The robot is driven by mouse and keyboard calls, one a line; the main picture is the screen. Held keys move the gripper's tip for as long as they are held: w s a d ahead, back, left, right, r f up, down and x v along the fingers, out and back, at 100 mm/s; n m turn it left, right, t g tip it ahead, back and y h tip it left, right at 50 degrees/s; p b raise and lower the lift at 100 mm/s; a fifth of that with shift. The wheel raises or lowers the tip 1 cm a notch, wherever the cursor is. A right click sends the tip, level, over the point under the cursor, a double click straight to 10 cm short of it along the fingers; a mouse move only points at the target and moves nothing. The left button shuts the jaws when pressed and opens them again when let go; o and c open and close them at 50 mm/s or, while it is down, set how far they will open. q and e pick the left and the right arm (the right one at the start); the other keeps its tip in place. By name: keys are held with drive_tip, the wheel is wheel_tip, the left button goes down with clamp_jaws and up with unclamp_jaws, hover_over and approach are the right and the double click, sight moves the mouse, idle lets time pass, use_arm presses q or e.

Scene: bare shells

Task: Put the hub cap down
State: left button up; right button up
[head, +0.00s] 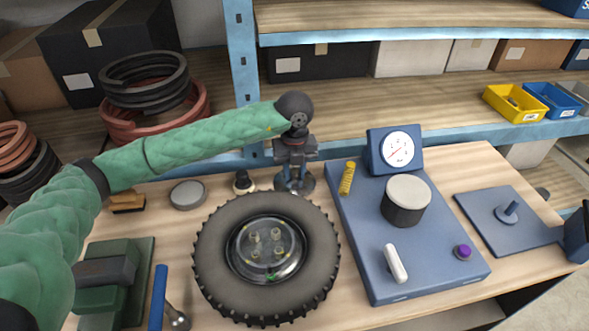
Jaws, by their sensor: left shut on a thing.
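My left gripper (294,172) reaches in from the left and points down behind the wheel. It is shut on a dark grey round disc, which I take for the hub cap (306,187). The gripper hides much of the disc, and I cannot tell whether it touches the bench. The wheel (212,258) lies flat on the bench, with a black treaded tyre and several studs showing in its open centre. My right gripper is not in view.
Right of the wheel is a blue board (440,275) with a gauge (398,150), yellow spring (347,178), drum (407,195) and white handle (395,263). A grey round tin (188,194) stands left; a blue-handled tool (158,295) lies in front. Shelves rise behind.

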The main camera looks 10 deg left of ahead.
sight(295, 171)
use_arm(q)
drive_tip(key=shift+f, duration=0.1)
drive_tip(key=o, duration=1)
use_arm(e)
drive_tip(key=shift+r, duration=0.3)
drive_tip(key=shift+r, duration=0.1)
use_arm(q)
drive_tip(key=shift+r, duration=0.45)
drive_tip(key=shift+r+b, duration=0.3)
drive_tip(key=shift+r, duration=0.1)
wheel_tip(295, 171, up, 11)
drive_tip(key=b, duration=0.3)
drive_tip(key=shift+f, duration=0.2)
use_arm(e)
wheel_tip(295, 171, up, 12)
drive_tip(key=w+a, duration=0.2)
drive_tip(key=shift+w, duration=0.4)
